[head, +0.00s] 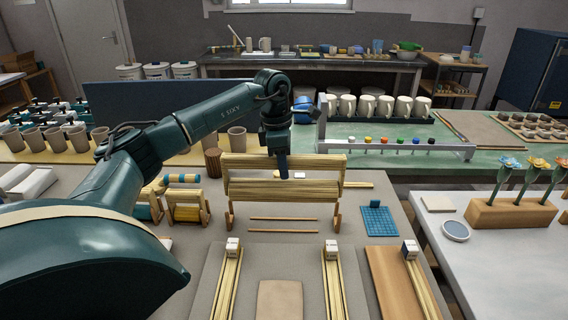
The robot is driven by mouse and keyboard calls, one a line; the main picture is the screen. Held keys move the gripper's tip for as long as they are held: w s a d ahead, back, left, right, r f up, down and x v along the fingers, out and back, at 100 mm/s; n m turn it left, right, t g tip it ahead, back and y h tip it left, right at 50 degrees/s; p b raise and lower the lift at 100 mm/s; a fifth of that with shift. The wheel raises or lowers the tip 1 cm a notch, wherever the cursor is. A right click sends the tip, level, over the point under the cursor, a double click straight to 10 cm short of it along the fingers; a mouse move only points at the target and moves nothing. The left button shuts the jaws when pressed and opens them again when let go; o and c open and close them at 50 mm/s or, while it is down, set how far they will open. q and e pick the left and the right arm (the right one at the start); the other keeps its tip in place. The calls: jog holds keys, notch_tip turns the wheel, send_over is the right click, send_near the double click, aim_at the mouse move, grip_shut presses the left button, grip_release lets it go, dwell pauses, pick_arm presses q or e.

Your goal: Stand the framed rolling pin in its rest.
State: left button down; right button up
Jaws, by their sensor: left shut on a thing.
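The framed rolling pin (315,188) is a long pale wooden piece lying crosswise near the middle of the grey table. A second pale bar shows above and behind it, and I cannot tell clearly where frame and roller part. My left gripper (284,172) comes down from above at its middle and is shut on it; the fingertips are partly lost against the wood. The rest appears to be the pair of small wooden uprights (338,217) at its two ends. I cannot tell whether the pin is seated in them or just above. My right gripper is out of view.
Two thin wooden strips (284,231) lie in front. White-capped wooden guides (332,251) and a board (280,300) lie nearer. A blue grid mat (379,221) is at right, smaller rollers (187,207) at left. A metal rail (400,147) and mugs (366,107) stand behind.

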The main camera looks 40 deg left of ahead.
aim_at(284, 188)
pick_arm(q)
jog(key=shift+f+b, duration=0.9)
jog(key=shift+f, duration=0.65)
jog(key=shift+f+b, duration=0.3)
jog(key=shift+f, duration=0.3)
jog(key=shift+f+b, duration=0.75)
jog(key=shift+f, duration=0.8)
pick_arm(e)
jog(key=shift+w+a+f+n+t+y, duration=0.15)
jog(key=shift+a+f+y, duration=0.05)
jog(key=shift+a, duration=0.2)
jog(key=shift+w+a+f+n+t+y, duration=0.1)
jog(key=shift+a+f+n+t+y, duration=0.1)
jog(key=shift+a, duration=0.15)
pick_arm(q)
jog(key=shift+f, duration=0.25)
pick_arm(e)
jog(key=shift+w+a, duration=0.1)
pick_arm(q)
jog(key=shift+f, duration=0.4)
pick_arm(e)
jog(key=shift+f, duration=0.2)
